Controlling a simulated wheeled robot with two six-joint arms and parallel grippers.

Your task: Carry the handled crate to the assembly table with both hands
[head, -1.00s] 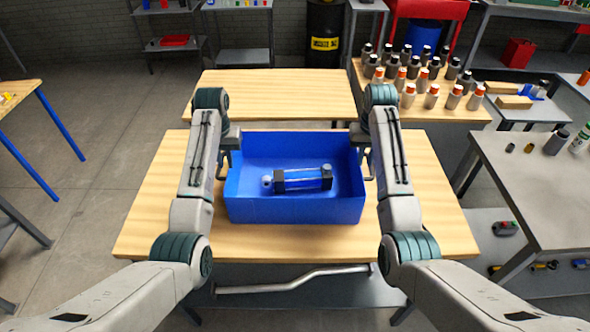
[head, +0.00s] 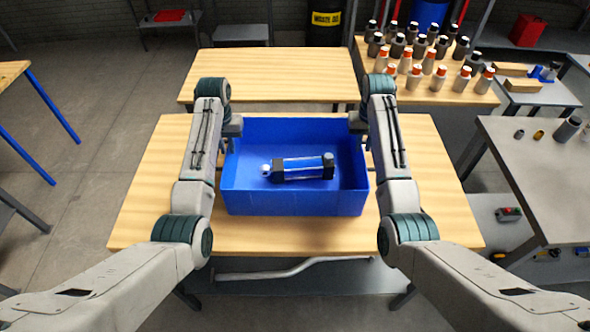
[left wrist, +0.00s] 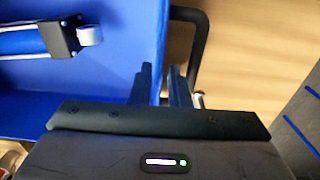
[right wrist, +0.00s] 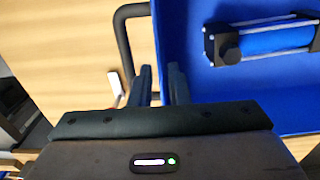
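The blue handled crate (head: 295,201) stands on the near wooden table (head: 150,220). A cylinder with black end caps (head: 303,169) lies inside it. My left gripper (head: 234,127) is at the crate's left side, and my right gripper (head: 357,124) at its right side. In the left wrist view the fingers (left wrist: 162,85) are apart, on either side of the crate's rim line, with the black handle (left wrist: 201,45) beyond them. In the right wrist view the fingers (right wrist: 161,85) are likewise apart, with the other handle (right wrist: 125,45) just left. I cannot tell whether either gripper touches the crate.
An empty wooden table (head: 270,75) stands behind. A table with many bottles (head: 430,60) is at the back right, and a grey workbench (head: 545,165) at the right. A bent pipe (head: 295,268) lies on the shelf below the near table. Floor is open at the left.

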